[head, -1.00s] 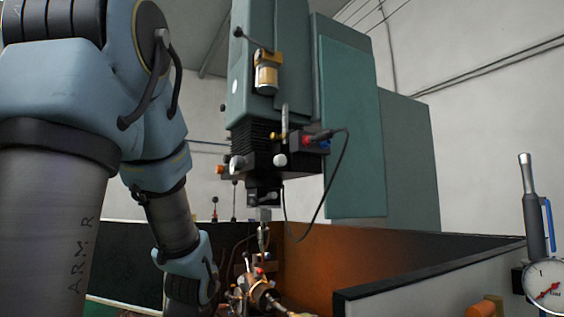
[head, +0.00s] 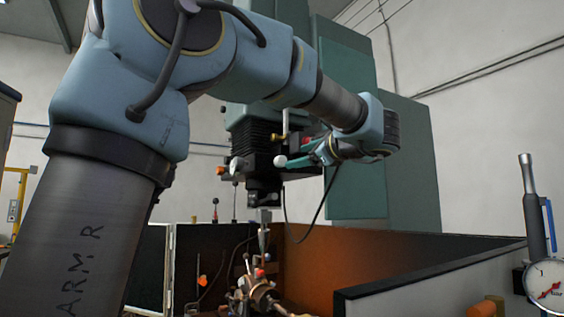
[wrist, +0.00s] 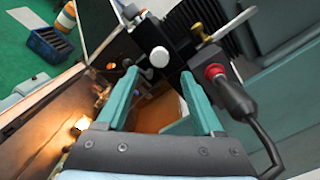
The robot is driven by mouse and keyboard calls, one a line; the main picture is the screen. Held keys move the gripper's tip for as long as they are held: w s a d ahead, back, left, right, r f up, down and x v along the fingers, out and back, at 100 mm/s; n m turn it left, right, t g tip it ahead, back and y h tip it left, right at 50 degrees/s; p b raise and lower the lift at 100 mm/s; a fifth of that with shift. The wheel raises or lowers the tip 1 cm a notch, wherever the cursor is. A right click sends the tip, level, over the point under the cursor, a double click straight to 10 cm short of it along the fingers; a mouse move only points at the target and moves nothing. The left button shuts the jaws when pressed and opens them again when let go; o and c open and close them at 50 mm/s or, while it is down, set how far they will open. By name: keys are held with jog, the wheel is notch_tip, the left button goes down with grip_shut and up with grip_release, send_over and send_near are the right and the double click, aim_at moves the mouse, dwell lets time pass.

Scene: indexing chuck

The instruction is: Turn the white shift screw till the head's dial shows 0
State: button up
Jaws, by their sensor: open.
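A white round knob, which looks like the shift screw (head: 280,160), sits on the dark block of the machine's head (head: 265,135). In the wrist view the white knob (wrist: 159,57) shows between and just beyond the fingertips. My gripper (wrist: 159,74) is open, with one teal finger to each side of the knob and a gap on both sides. In the head view my gripper (head: 300,160) points left, its tips close to the knob. Contact cannot be told. I cannot make out a dial on the head.
A red-capped connector with a black cable (wrist: 232,95) is close right of the fingers. A second white knob (wrist: 132,11) and a brass lever (wrist: 200,32) are near. Below are a fixture (head: 258,290) and an orange-brown enclosure wall (head: 350,262). A dial gauge (head: 548,285) stands right.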

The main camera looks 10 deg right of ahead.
aim_at(283, 161)
jog(key=p+x, duration=0.2)
jog(key=x, duration=0.7)
jog(key=shift+c, duration=0.2)
jog(key=shift+f, duration=0.1)
grip_shut()
